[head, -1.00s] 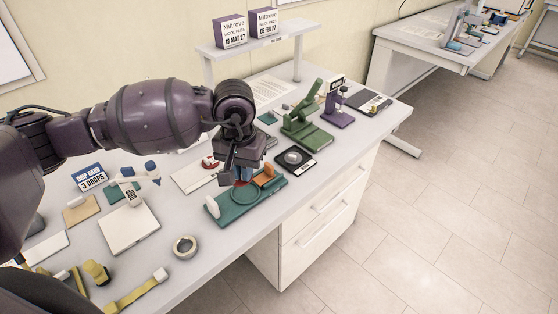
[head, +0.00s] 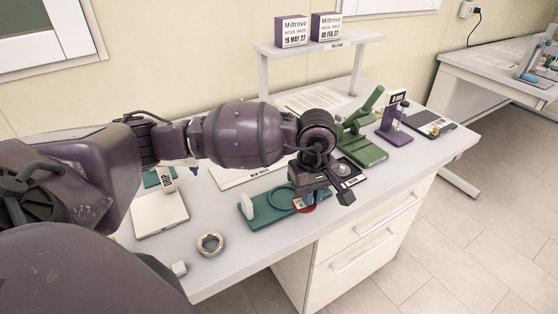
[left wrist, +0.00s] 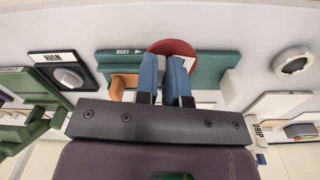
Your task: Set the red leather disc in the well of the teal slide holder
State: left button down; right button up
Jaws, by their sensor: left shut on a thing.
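My left gripper (head: 307,203) is shut on the red leather disc (head: 306,210), low over the front edge of the teal slide holder (head: 262,219). The disc also shows behind the blue fingertips in the left wrist view (left wrist: 172,46), with part of a white label visible. The holder's round well (head: 284,193) shows to the left of the gripper, and the disc is outside it. The holder has a white upright block at its left end and an orange block (left wrist: 126,80), seen in the wrist view. Whether the disc touches the holder, I cannot tell. My right gripper is not in view.
A white flat box (head: 160,214) is farther left. A green press (head: 362,140) and a purple stand (head: 394,126) are behind to the right. Bare table surrounds the metal ring.

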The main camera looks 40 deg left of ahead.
pick_arm(q)
jog(key=n, duration=0.2)
jog(key=a+r+n+p, duration=0.1)
jog(key=shift+w+n, duration=0.2)
jog(key=shift+n, duration=0.2)
jog(key=n, duration=0.2)
jog(key=a+n, duration=0.1)
jog(key=shift+w+r+n+p, duration=0.15)
jog(key=shift+r+n+p, duration=0.05)
jog(key=shift+n+p, duration=0.2)
jog(key=n, duration=0.1)
jog(key=a+n+p, duration=0.1)
jog(key=n, duration=0.1)
jog(key=shift+w+a+r+n, duration=0.1)
jog(key=shift+w+r+n, duration=0.1)
jog(key=shift+n, duration=0.1)
jog(key=a+n+p, duration=0.2)
jog(key=a+n, duration=0.1)
jog(key=n, duration=0.7)
jog(key=a+n+p, duration=0.3)
jog(key=n, duration=0.8)
jog(key=shift+w+a+r, duration=0.3)
jog(key=shift+b, duration=0.3)
jog(key=shift+f+b, duration=1.95)
jog(key=shift+f, duration=0.95)
